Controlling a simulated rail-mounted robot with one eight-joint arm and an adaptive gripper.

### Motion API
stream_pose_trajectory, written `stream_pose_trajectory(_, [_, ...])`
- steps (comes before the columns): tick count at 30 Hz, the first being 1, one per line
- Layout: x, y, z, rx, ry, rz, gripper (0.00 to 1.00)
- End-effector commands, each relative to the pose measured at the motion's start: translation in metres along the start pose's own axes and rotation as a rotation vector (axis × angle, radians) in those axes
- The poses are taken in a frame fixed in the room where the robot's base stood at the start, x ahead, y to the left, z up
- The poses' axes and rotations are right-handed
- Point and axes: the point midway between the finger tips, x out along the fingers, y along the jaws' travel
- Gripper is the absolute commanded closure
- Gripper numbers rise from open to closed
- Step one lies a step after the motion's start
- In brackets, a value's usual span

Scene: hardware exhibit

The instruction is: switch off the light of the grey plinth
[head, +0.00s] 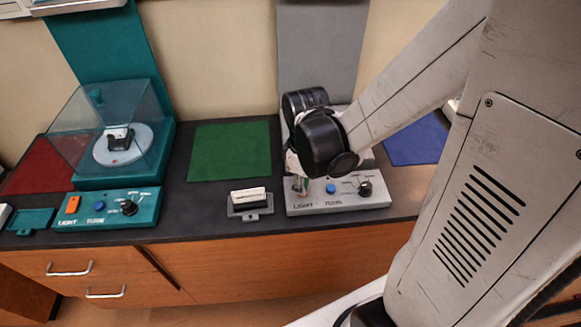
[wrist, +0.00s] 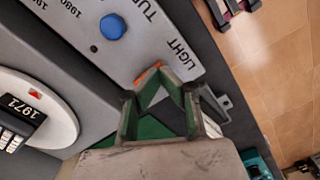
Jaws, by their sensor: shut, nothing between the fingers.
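The grey plinth's control panel (head: 345,205) stands at the right of the counter in the head view. It carries a blue TURN button (head: 331,188) and a dark knob (head: 365,188). Its orange LIGHT switch (wrist: 148,74) shows in the wrist view, partly covered by my fingertips; my gripper hides it in the head view. My gripper (head: 301,188) points down over the LIGHT end of the panel. In the wrist view my gripper (wrist: 160,82) is shut and empty, its tips at the switch. I cannot tell whether they touch it, nor whether the light is on.
The grey plinth's turntable (wrist: 60,125) holds an exhibit marked 1971. A teal plinth (head: 160,150) with a clear cover and its own panel (head: 105,208) stands left. A small grey holder (head: 250,211) lies beside the grey panel. A green mat (head: 230,150) lies between the plinths.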

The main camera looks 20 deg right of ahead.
Motion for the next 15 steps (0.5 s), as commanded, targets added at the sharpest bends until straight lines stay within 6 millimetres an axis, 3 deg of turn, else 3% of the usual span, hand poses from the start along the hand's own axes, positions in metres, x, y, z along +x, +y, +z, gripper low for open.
stream_pose_trajectory(7, [-0.002,0.000,0.000,0.000,0.000,0.000,1.00])
stream_pose_trajectory(15, [-0.020,0.000,0.000,0.000,0.000,0.000,1.00])
